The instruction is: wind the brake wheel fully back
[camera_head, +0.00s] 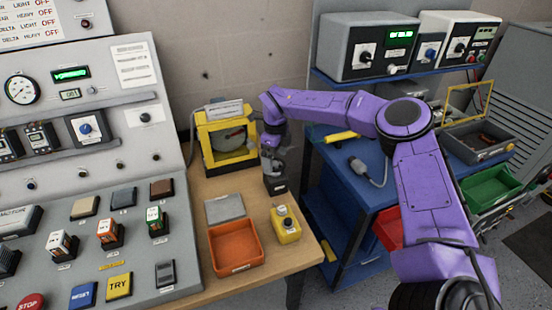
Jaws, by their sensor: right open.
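A yellow housing (205,150) stands at the back of the wooden table, with a label plate on top. A grey round wheel (228,138) shows inside its front opening; I take it to be the brake wheel. How far it is wound cannot be read. My right gripper (268,163) hangs at the end of the purple arm, just right of the housing and apart from the wheel as far as I can see. It is open, and its fingers are small and partly hidden. My left gripper is not in view.
A control console (130,190) stands left. A blue shelf (345,215) stands right.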

